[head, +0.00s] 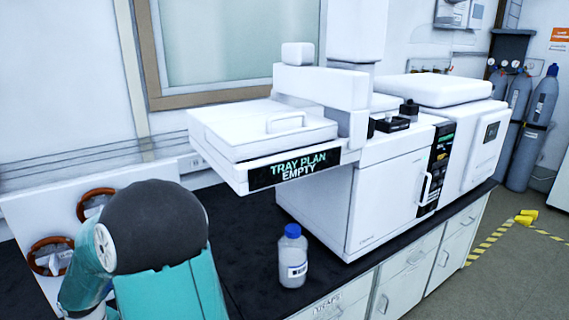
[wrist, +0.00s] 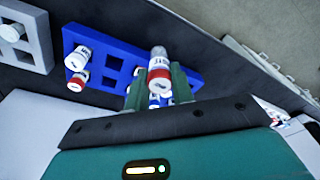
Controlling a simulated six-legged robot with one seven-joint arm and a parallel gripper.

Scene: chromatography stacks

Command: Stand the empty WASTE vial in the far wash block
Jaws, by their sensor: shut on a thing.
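In the wrist view, my gripper (wrist: 158,84) is shut on a vial (wrist: 159,62) with a grey top, a red band and a white label. The label's print is too small to read with certainty. The vial is held over a blue block (wrist: 190,72) with square sockets, some empty. A white-capped vial (wrist: 83,55) and a red-banded vial (wrist: 77,81) stand at the block's left side. More vial tops show partly hidden below my fingers. A light grey block (wrist: 32,45) with square sockets lies to the left. I cannot tell which block is the far wash block.
In the head view, a white instrument (head: 350,190) with a "TRAY PLAN EMPTY" display (head: 294,168) stands on the dark bench (head: 235,235). A blue-capped bottle (head: 292,258) stands before it. My arm hides the bench at lower left; my gripper is out of that view.

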